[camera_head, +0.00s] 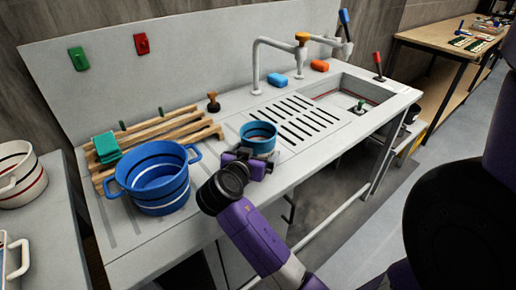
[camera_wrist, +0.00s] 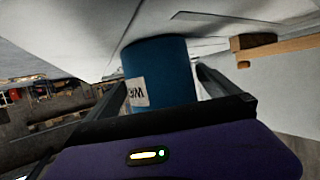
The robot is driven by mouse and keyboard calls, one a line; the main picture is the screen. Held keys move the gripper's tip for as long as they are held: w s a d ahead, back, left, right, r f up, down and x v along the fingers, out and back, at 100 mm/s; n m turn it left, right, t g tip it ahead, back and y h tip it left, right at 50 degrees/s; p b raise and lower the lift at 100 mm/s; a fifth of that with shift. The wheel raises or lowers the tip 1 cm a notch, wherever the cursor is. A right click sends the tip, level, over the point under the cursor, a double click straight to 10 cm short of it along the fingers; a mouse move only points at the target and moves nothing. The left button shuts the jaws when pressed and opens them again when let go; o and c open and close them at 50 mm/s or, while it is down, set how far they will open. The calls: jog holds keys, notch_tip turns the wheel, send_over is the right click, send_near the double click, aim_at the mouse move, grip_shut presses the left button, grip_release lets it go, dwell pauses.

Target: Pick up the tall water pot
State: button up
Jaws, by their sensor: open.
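In the wrist view the blue pot (camera_wrist: 160,68) shows a white label with partly readable dark letters. My gripper (camera_head: 250,158) is at the pot's near side, low by the counter. In the wrist view my gripper (camera_wrist: 160,80) is open, with one finger on each side of the pot. Whether the fingers touch it cannot be told. The pot's lower part is partly hidden by my gripper in the head view.
A larger blue two-handled pot (camera_head: 160,180) stands close to the left of my arm. A faucet (camera_head: 256,65) and sink (camera_head: 345,97) are to the right. White pots stand at far left.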

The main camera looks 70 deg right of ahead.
jog(key=shift+x, duration=1.4)
jog(key=shift+c, duration=0.4)
jog(key=c, duration=1.7)
jog(key=shift+r, duration=0.1)
